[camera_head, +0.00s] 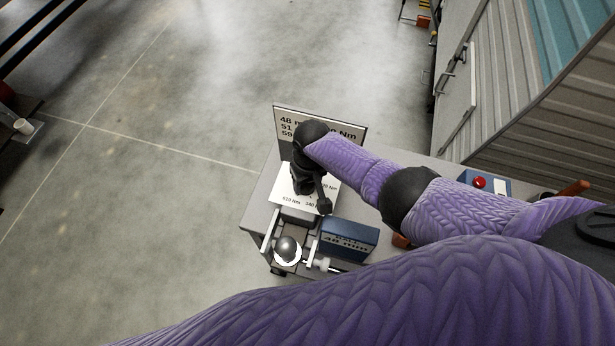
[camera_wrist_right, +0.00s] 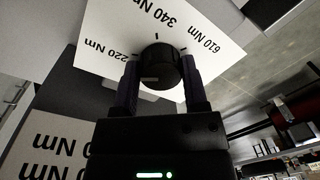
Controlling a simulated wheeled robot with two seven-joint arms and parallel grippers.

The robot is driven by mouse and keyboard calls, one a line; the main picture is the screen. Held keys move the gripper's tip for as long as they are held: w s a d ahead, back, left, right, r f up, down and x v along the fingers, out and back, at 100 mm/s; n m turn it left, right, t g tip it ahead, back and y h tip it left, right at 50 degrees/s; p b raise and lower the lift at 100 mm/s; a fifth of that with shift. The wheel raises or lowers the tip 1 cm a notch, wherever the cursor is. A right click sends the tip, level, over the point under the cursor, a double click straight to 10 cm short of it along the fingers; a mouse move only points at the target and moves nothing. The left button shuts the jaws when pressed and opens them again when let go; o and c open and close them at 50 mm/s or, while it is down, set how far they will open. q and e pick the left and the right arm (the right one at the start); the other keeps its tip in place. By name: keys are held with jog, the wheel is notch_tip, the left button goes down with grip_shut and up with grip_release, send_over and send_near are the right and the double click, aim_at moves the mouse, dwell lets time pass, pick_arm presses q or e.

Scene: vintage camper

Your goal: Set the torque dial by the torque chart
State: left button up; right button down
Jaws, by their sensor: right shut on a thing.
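The torque dial is a round black knob (camera_wrist_right: 160,66) on a white plate printed 220 Nm, 340 Nm and 610 Nm, with tick marks around the knob. A short pale line shows on the knob's face; which mark it points at I cannot tell. My right gripper (camera_wrist_right: 161,78) is shut on the knob, one finger on each side. In the head view the white dial plate (camera_head: 286,195) is partly hidden under my right gripper (camera_head: 312,200). The torque chart (camera_head: 353,130) stands upright behind it; rows starting 48, 51 and 59 show, but my arm covers most values. My left gripper is not in view.
In front of the dial stands a blue block (camera_head: 349,238) labelled 48 mm. Left of it is a metal fixture holding a round grey part (camera_head: 287,248). A red button (camera_head: 479,182) sits on a box at right, near an orange handle (camera_head: 574,188). Floor beyond is clear.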

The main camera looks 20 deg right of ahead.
jog(key=shift+m, duration=0.8)
jog(key=shift+p, duration=0.3)
jog(key=shift+c, duration=0.5)
grip_release()
